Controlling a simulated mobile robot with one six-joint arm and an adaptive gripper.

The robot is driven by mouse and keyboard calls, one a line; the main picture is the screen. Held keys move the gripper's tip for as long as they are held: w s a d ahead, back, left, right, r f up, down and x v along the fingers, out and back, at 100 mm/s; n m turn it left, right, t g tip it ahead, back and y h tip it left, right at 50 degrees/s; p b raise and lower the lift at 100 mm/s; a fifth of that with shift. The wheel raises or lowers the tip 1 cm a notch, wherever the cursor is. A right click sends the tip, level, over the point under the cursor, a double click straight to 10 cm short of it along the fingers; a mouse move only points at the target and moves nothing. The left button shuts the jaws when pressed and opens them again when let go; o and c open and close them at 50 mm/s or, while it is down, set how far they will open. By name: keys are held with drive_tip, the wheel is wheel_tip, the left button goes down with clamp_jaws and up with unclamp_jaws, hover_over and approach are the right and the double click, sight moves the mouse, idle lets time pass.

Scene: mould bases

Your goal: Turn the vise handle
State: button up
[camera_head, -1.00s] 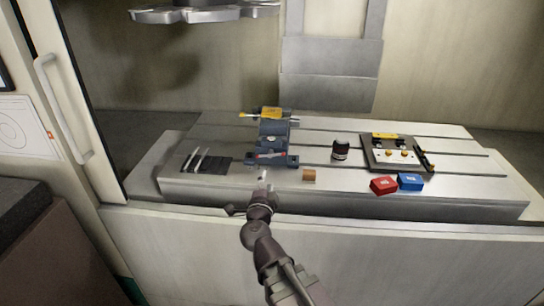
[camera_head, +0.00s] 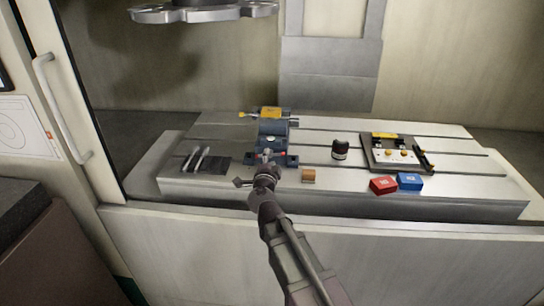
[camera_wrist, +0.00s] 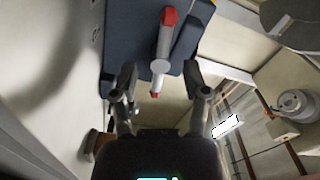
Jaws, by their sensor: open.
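The blue-grey vise (camera_head: 274,128) stands on the machine table, left of its middle, with a yellow piece (camera_head: 269,112) on top. Its body also fills the top of the wrist view (camera_wrist: 130,35). The vise handle (camera_wrist: 163,50) is a silver bar with red ends, jutting from a grey round hub toward my gripper. My gripper (camera_wrist: 160,70) is open, with one finger on each side of the handle's lower end. I see gaps on both sides of the handle. In the head view my gripper (camera_head: 266,168) is at the vise's front and partly hides the handle.
The slotted table (camera_head: 460,165) also holds a small brown block (camera_head: 308,175), a black cylinder (camera_head: 340,149), a plate with yellow knobs (camera_head: 376,158), a red box (camera_head: 383,185), a blue box (camera_head: 410,181) and a dark mat (camera_head: 217,165) with tools. A machine head (camera_head: 205,11) hangs above.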

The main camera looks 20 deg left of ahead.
drive_tip(key=shift+x, duration=1.15)
clamp_jaws()
